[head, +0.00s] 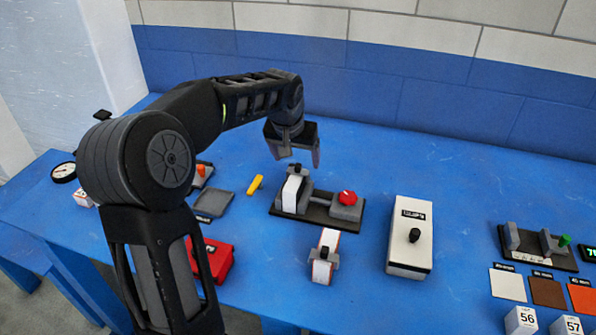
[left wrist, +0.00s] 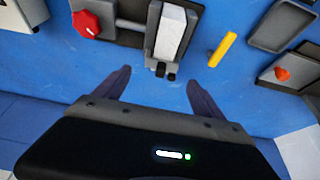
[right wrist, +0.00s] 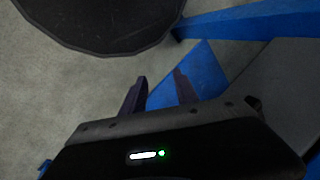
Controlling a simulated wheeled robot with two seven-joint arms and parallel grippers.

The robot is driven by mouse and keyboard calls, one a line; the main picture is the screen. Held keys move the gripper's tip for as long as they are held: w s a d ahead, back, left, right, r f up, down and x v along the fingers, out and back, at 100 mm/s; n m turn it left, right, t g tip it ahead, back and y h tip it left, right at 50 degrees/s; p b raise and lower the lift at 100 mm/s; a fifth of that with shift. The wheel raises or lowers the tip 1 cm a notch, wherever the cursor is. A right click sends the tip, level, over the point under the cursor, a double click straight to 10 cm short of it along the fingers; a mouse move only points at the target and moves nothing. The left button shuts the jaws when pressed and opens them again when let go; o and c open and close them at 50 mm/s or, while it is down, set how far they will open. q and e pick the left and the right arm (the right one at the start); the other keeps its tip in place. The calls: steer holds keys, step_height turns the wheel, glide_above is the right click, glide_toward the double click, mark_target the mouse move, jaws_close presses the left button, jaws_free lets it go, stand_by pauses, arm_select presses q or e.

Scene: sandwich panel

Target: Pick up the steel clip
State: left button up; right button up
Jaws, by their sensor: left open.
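A small grey clip-like piece (head: 331,256) sits on a white block with red edges (head: 327,240), in front of the vise. A dark vise (head: 318,212) with a red knob (head: 347,198) holds a white block (head: 291,193). A second small dark clip-like piece (head: 296,170) shows at that block's far end; it also shows in the left wrist view (left wrist: 161,70). I cannot tell which is the steel clip. My left gripper (head: 292,158) is open and empty, above and behind the vise. My right gripper (right wrist: 160,84) is open and empty, above the floor beside the table.
A white box with a black knob (head: 410,240) stands right of the vise. A yellow piece (head: 255,184), a grey tray (head: 213,203) and a red box (head: 216,258) lie left. Another fixture (head: 537,248) and colour samples are far right. The table's back is clear.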

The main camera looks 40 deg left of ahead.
mark_target(298, 165)
arm_select(q)
steer(key=x, duration=0.4)
steer(key=shift+f+p, duration=0.35)
steer(key=shift+f, duration=0.05)
steer(key=shift+c, duration=0.2)
steer(key=c, duration=1.4)
steer(key=shift+r, duration=0.1)
step_height(298, 165, up, 10)
stand_by(0.5)
